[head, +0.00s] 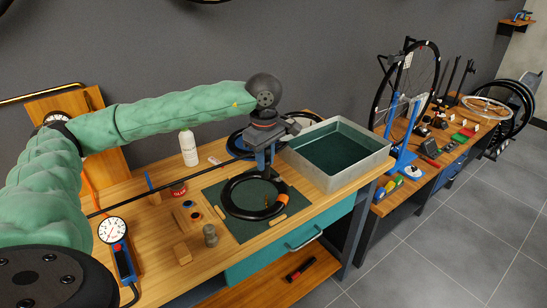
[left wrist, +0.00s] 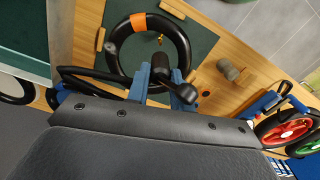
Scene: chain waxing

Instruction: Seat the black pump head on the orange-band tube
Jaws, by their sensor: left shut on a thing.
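The orange-band tube (head: 226,199) is a black ring lying flat on the dark green mat (head: 240,232); its orange band (head: 283,200) faces right. In the left wrist view the tube (left wrist: 186,52) shows with its orange band (left wrist: 138,22) and a small brass valve (left wrist: 160,39) inside the ring. My left gripper (head: 264,170) points down over the tube's far side. Its blue fingers (left wrist: 160,80) are shut on the black pump head (left wrist: 183,92), which appears near the valve; I cannot tell whether they touch. My right gripper is not in view.
A metal water tank (head: 370,172) stands right of the mat. The pump with a white dial (head: 112,230) stands at the bench's left, and a black hose (head: 140,197) crosses the bench. A white bottle (head: 188,148) and a grey cylinder (head: 210,235) stand nearby.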

